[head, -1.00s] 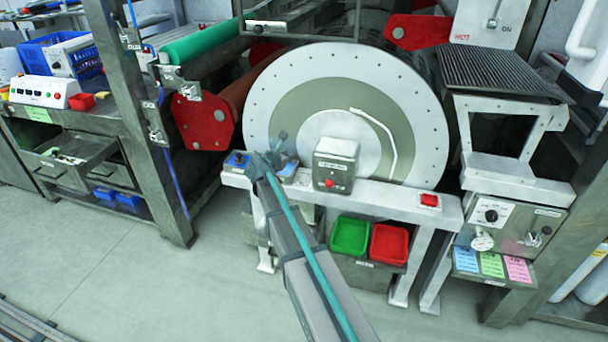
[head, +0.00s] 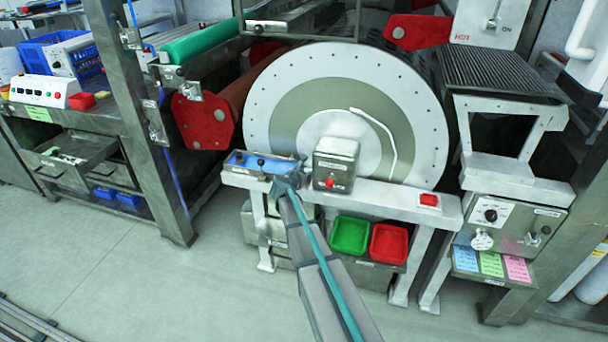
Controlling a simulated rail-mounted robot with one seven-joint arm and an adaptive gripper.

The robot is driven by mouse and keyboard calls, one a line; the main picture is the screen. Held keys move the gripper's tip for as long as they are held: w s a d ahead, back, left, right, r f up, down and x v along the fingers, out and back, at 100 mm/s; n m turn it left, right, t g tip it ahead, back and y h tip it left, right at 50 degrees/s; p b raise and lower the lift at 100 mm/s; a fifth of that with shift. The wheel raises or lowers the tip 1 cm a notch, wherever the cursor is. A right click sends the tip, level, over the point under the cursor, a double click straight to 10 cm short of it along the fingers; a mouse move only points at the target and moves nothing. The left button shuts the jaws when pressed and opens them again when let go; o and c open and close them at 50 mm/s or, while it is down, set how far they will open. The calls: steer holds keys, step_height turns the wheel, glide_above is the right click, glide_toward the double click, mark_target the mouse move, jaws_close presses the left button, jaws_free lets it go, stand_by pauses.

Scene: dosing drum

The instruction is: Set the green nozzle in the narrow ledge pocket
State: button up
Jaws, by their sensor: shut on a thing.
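My gripper (head: 287,183) is at the front edge of the white ledge (head: 385,196), just right of a blue fixture and left of the grey box. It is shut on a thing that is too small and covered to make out. I cannot pick out the green nozzle in the head view. The blue fixture (head: 250,166) lies on the ledge's left end and has small dark round parts on top. I cannot tell which part of it or of the ledge is the narrow pocket.
A grey box with a red button (head: 335,164) stands on the ledge close right of my gripper. The large drum disc (head: 290,95) rises behind. A green bin (head: 350,236) and a red bin (head: 389,244) sit below. A red button (head: 429,200) is at the ledge's right end.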

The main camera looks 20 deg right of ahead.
steer(key=o, duration=0.5)
steer(key=shift+o, duration=0.2)
steer(key=shift+r, duration=0.1)
